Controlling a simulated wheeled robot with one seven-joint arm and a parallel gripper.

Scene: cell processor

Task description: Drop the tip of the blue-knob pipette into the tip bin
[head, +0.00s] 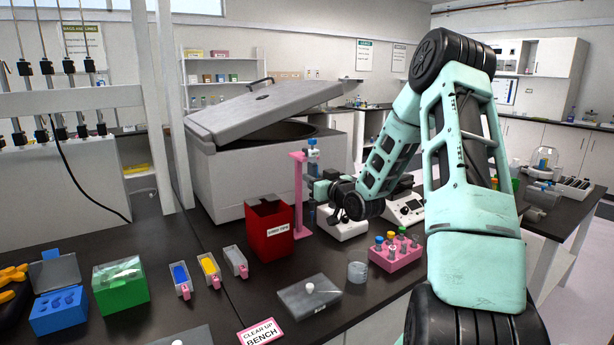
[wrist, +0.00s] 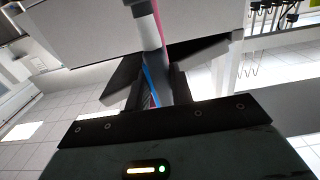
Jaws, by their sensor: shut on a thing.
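A pipette with a blue knob (head: 312,142) stands upright at the pink stand (head: 298,185) in the head view. My gripper (head: 314,187) is shut around its body. In the wrist view my gripper (wrist: 153,85) has the grey-white pipette shaft (wrist: 151,33) between its fingers, with a blue strip and a pink strip close by. I cannot tell whether the pipette still touches the stand. The pipette's lower end and tip are mostly hidden or too small to make out.
A large grey centrifuge (head: 228,172) with a raised lid stands behind the bin. A pink rack (head: 393,262) of coloured-cap tubes, a small clear beaker (head: 357,272) and a grey lidded box (head: 305,301) sit in front. Narrow trays (head: 236,262) lie to the left.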

